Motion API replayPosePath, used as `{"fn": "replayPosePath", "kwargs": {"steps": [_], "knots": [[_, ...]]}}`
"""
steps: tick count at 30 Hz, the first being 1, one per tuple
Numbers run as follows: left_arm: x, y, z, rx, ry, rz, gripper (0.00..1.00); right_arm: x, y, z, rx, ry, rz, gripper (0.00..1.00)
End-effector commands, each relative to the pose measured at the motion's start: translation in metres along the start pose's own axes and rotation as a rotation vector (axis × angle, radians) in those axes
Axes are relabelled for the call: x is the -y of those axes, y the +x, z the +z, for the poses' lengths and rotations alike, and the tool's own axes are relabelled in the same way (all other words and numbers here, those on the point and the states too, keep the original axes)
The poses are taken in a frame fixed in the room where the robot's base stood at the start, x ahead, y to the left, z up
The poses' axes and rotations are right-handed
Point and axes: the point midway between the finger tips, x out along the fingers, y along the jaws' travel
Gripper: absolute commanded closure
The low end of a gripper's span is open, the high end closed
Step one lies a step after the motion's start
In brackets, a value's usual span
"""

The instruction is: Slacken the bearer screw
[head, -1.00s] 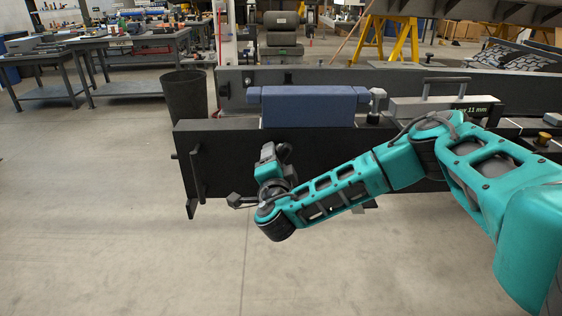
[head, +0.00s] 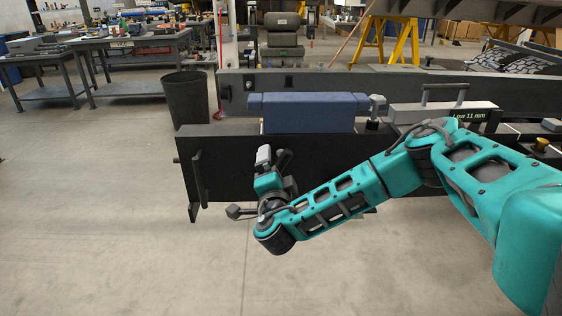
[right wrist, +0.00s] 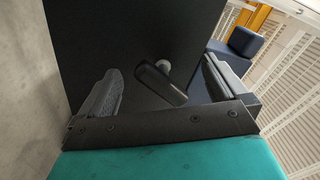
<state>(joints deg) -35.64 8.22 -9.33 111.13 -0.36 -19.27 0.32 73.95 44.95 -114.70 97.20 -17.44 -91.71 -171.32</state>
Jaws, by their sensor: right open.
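My right gripper (head: 274,158) is in front of the dark beam (head: 330,162), below the blue block (head: 309,112). Its fingers are apart with nothing between them. In the right wrist view the open gripper (right wrist: 163,86) frames a dark lever with a grey round end (right wrist: 160,82) on the black plate face. The lever looks to be beyond the fingertips, with clear space on both sides. It may be the bearer screw's handle; I cannot be sure. In the head view a dark upright bar (head: 198,178) is at the beam's left end. My left gripper is not in view.
A grey box with a handle (head: 445,112) sits on the beam, with a label reading "Low 11 mm". A black bin (head: 185,100) stands behind the beam's left end. Workbenches (head: 128,45) are at the far left. The floor to the left is clear.

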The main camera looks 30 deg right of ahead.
Motion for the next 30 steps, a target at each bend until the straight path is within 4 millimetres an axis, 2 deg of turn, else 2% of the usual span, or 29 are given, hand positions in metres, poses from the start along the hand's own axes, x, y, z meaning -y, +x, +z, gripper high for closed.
{"fn": "replayPosePath", "kwargs": {"steps": [1,8,15,30], "knots": [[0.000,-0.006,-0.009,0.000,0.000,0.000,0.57,0.005,-0.006,-0.002,0.002,0.000,0.001,0.00],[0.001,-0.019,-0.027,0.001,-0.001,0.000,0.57,0.004,-0.029,-0.002,0.003,-0.001,0.002,0.00],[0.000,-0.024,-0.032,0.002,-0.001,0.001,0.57,0.002,-0.050,0.000,0.002,0.001,0.000,0.00],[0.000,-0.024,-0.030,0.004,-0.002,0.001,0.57,0.000,-0.052,0.000,0.001,0.002,-0.001,0.00]]}}
